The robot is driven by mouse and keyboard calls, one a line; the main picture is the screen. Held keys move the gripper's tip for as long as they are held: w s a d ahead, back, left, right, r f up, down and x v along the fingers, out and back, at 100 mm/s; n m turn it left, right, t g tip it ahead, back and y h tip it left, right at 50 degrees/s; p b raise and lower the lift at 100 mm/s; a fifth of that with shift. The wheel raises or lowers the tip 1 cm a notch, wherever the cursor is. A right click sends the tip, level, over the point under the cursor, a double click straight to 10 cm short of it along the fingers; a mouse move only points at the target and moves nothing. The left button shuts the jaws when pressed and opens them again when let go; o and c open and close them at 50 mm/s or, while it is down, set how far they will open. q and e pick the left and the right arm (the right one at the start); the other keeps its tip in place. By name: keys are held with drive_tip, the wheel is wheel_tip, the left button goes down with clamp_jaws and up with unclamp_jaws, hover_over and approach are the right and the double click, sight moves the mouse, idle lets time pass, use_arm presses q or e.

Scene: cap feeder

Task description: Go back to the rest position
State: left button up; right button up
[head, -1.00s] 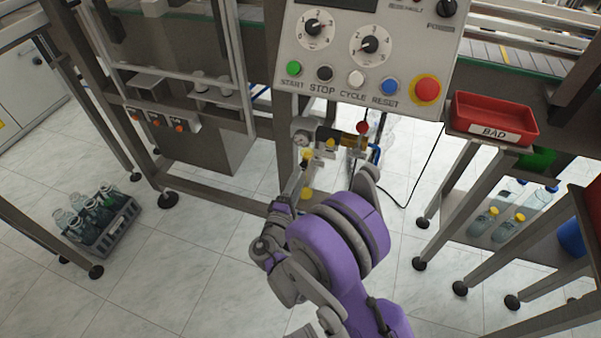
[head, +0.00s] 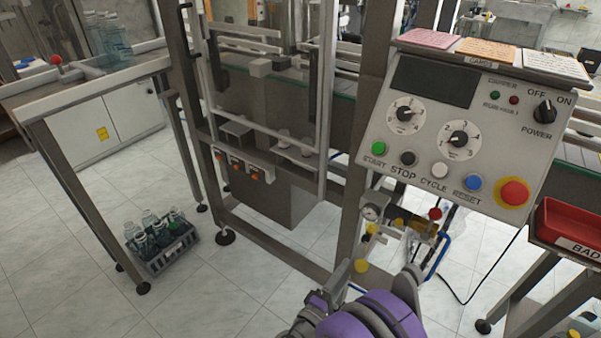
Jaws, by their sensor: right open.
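My right gripper (head: 343,272) is at the lower middle of the head view, at the end of my purple and grey arm. It is open, small and partly hidden by the wrist, and I see nothing held in it. It appears just below and left of an air-line unit (head: 400,222) with a gauge, a red knob and yellow parts under the control panel; I cannot tell whether they touch. The control panel (head: 422,160) has dials, coloured buttons and a power knob. My left gripper is not in view.
A grey crate (head: 178,254) of bottles stands on the tiled floor at left. A red BAD bin (head: 572,226) is at the right edge. Machine frame legs (head: 350,215) and a hanging black cable surround the arm. Floor at lower left is clear.

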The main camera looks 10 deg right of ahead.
drive_tip(key=s+d+f+m+g+y, duration=0.1)
drive_tip(key=s+d+m+g+y, duration=0.35)
drive_tip(key=s+g, duration=0.2)
drive_tip(key=s+a+r+m+g+y, duration=0.1)
drive_tip(key=s+a+m+y, duration=0.3)
drive_tip(key=s, duration=0.3)
drive_tip(key=s+a+m+y, duration=0.1)
drive_tip(key=s+a+y, duration=0.4)
drive_tip(key=s, duration=0.2)
use_arm(q)
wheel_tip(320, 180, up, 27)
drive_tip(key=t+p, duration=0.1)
drive_tip(key=p, duration=2.3)
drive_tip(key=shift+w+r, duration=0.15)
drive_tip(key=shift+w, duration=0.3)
use_arm(e)
wheel_tip(320, 180, up, 28)
drive_tip(key=shift+w+f+t, duration=0.25)
drive_tip(key=shift+w+t, duration=0.15)
drive_tip(key=shift+t, duration=0.05)
